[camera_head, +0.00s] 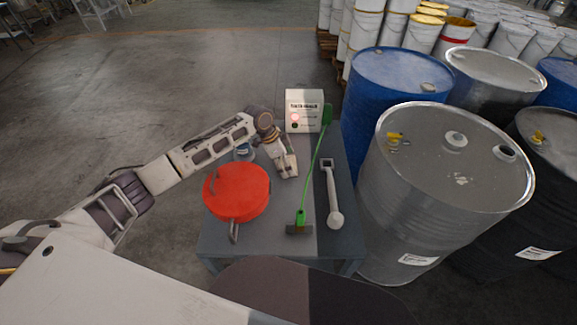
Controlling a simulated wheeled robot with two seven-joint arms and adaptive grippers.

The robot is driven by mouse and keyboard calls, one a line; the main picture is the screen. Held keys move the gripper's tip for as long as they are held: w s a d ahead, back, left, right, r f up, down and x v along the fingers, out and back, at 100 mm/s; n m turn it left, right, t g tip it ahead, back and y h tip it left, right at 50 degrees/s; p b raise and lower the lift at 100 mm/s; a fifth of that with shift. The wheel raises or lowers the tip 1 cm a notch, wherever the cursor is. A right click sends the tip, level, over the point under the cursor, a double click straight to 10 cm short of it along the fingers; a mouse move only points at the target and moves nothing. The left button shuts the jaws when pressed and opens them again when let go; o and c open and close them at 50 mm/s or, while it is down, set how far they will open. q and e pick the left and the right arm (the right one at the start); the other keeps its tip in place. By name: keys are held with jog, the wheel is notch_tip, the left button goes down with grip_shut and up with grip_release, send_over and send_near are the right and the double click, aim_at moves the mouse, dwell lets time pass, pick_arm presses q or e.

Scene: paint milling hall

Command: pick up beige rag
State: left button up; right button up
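My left arm reaches in from the left over a small grey table (270,243). My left gripper (287,167) points down over the middle of the table, between a red round object and a green-handled tool. Its fingers are small and pale here, and I cannot tell whether they are open or shut. I cannot make out a separate beige rag; pale surfaces at the gripper blend with its fingers, and the table beneath it is partly hidden. My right gripper is not in view.
On the table are the red round object (237,191), green-handled tool (312,180), grey tool (333,195), and white box (304,111) with a red light. A blue drum (378,95) and grey drum (425,215) stand close on the right. Floor is open at left.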

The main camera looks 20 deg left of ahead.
pick_arm(q)
jog(key=c, duration=0.5)
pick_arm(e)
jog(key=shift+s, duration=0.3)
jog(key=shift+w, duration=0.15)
pick_arm(q)
jog(key=shift+r, duration=0.5)
notch_tip(320, 180, up, 8)
jog(key=shift+f, duration=0.1)
jog(key=shift+r, duration=0.6)
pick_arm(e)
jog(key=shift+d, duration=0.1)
